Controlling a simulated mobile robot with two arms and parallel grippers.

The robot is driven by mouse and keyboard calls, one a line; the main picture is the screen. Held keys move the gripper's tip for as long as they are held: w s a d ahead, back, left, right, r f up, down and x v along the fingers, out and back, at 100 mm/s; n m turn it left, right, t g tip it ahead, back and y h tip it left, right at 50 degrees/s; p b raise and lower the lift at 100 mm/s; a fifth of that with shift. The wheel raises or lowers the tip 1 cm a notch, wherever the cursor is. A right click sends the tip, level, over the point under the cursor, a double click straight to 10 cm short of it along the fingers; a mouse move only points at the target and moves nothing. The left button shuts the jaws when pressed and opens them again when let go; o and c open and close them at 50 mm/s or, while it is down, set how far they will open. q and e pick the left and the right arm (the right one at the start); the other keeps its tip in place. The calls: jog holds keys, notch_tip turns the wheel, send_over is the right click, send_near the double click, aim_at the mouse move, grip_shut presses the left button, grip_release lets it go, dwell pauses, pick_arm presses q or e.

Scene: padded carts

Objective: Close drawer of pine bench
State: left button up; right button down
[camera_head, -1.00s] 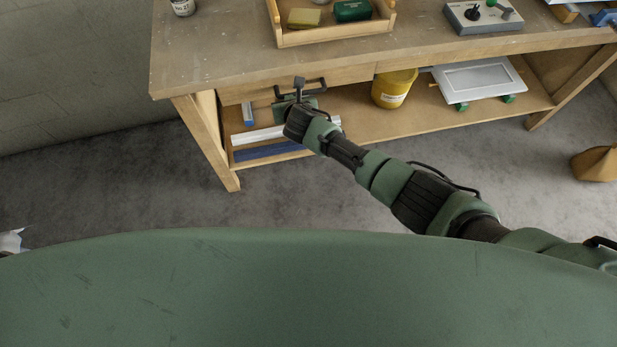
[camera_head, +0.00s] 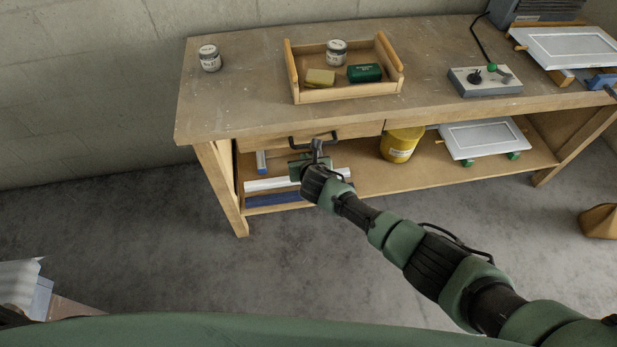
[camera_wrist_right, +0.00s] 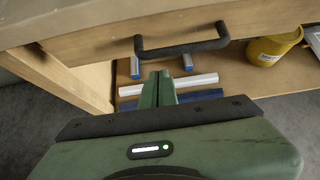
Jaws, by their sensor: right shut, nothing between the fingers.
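The pine bench (camera_head: 226,95) stands against the wall in the head view. Its drawer front (camera_head: 357,130) lies under the left part of the top, and no drawer interior shows. The drawer has a dark bar handle (camera_head: 296,142), which also shows in the right wrist view (camera_wrist_right: 182,49) on the drawer front (camera_wrist_right: 110,42). My right gripper (camera_head: 317,147) is at the handle in the head view. In the wrist view its green fingers (camera_wrist_right: 158,76) are together and empty, just below the handle; whether they touch it I cannot tell. My left gripper is out of view.
On the bench top are a wooden tray (camera_head: 347,94) with small items, a jar (camera_head: 210,58) and a grey control box (camera_head: 485,82). The lower shelf holds a yellow bucket (camera_head: 400,146), a white panel (camera_head: 484,137) and long bars (camera_head: 268,184).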

jog(key=p+v, duration=0.2)
jog(key=v, duration=0.8)
jog(key=s+d+f+m+g+h, duration=0.1)
jog(key=s+d+f+m+g, duration=0.1)
jog(key=s+d+f+m, duration=0.55)
jog(key=s+d+f+m+g, duration=0.1)
jog(key=s+d+f+m, duration=0.3)
jog(key=f, duration=0.6)
jog(key=s+d+f+m+g+h, duration=0.1)
jog(key=s+d+f+m+g, duration=0.1)
jog(key=s+d+f+m, duration=0.45)
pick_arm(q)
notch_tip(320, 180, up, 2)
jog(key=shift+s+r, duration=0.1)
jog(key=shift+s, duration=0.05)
pick_arm(e)
jog(key=s+d+f+m+g, duration=0.1)
jog(key=s+d+f+m, duration=0.2)
jog(key=s+m, duration=0.3)
jog(key=s+d+f+m+g, duration=0.1)
jog(key=s+d+f+m, duration=0.2)
jog(key=s, duration=1.1)
jog(key=s+d+f+m+g, duration=0.2)
jog(key=s+d+f+m, duration=0.1)
jog(key=s+f+m, duration=0.5)
jog(key=s+m, duration=0.1)
jog(key=s, duration=0.1)
jog(key=shift+s+d+m+h, duration=0.3)
jog(key=shift+s+d, duration=0.05)
jog(key=shift+s, duration=0.05)
